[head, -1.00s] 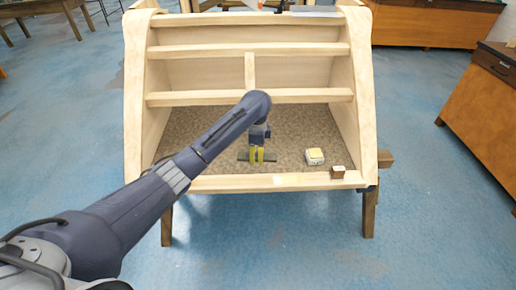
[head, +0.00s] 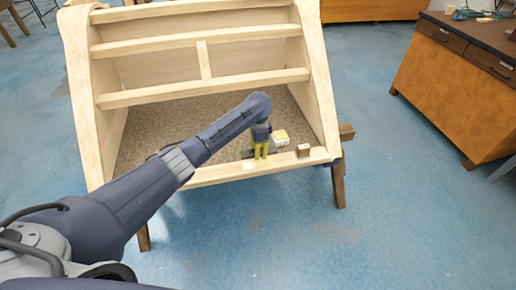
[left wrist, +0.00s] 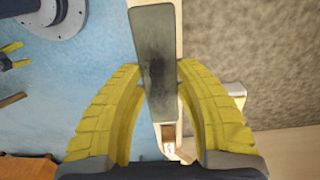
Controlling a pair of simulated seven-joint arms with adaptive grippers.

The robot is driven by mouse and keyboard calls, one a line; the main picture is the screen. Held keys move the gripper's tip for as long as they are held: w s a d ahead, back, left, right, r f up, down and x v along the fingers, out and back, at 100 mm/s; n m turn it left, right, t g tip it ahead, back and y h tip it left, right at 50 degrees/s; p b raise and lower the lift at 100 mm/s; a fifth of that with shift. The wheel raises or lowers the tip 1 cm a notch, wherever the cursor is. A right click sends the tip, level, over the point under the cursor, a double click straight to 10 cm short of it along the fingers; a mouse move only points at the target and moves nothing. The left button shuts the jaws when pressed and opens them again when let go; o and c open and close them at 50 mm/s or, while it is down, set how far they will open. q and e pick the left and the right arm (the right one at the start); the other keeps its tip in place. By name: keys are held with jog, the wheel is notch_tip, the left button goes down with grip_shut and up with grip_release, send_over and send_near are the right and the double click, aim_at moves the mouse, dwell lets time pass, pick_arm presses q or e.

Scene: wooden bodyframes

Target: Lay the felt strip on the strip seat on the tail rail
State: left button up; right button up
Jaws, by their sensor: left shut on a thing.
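The felt strip (left wrist: 153,60) is a flat dark grey-green piece with a darker smudge. My left gripper (left wrist: 160,85) has its yellow fingers shut on it. In the head view the left gripper (head: 261,153) is just above the tail rail (head: 215,173), the pale front rail of the wooden frame. In the left wrist view the strip lies lengthwise over the rail, partly hiding it; whether it touches cannot be told. A lighter patch on the rail (head: 249,166), perhaps the strip seat, shows just below the gripper. My right gripper (left wrist: 19,55) shows at the left wrist view's edge, fingers apart.
A small brown-and-white block (head: 303,150) sits on the rail to the right of the gripper. A wooden cabinet (head: 455,90) stands apart at right.

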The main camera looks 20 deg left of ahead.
aim_at(259, 164)
pick_arm(q)
jog(key=shift+f, duration=3.05)
jog(key=shift+f, duration=0.3)
jog(key=o, duration=0.9)
jog(key=shift+r, duration=6)
